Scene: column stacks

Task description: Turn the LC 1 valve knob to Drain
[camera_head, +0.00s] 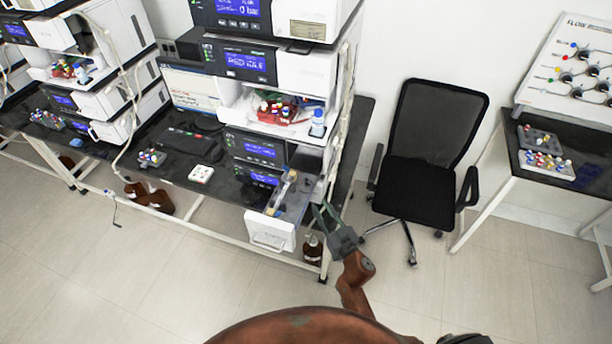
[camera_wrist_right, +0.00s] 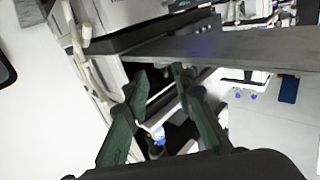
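A white panel (camera_head: 580,65) headed "FLOW" stands at the far right, with several dark round knobs and small coloured dots. Its smaller lettering is too small to read, so I cannot tell which knob is LC 1 or where it points. My right gripper (camera_head: 322,208) is far left of this panel, low by the right side of the middle instrument stack. Its green fingers are spread and empty, as the right wrist view (camera_wrist_right: 161,76) also shows. The panel is not seen in that view. My left gripper is not in view.
A black office chair (camera_head: 420,170) stands between the stack and the right-hand table (camera_head: 594,176). An open drawer (camera_head: 271,232) juts out just left of my right gripper. Brown bottles stand under the bench. The front floor (camera_head: 500,290) is mostly clear.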

